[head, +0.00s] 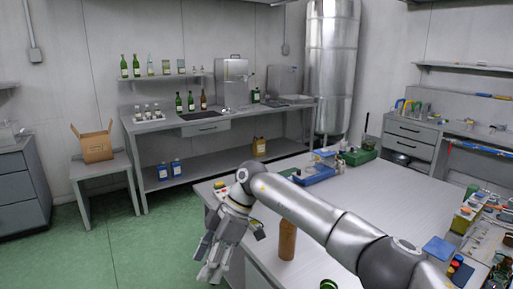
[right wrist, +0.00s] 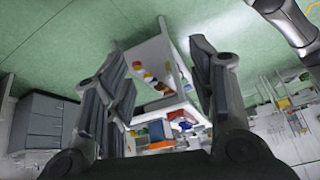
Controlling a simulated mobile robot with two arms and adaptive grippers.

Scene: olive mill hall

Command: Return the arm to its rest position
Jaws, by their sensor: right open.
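My right arm reaches across the worktable (head: 375,185) from the lower right. Its gripper (head: 212,272) hangs past the table's left end, over the green floor, with fingers pointing down. In the right wrist view the two fingers (right wrist: 160,75) stand wide apart with nothing between them, so it is open and empty. A brown bottle (head: 287,241) stands upright on the table, right of the gripper and apart from it. My left gripper is in neither view.
A green round thing (head: 328,284) shows at the lower edge. Blue trays (head: 313,175) lie at the table's far side. A steel bench (head: 215,126) with bottles runs along the wall; a cardboard box (head: 96,146) sits on a side table. The floor (head: 105,240) left of the gripper is clear.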

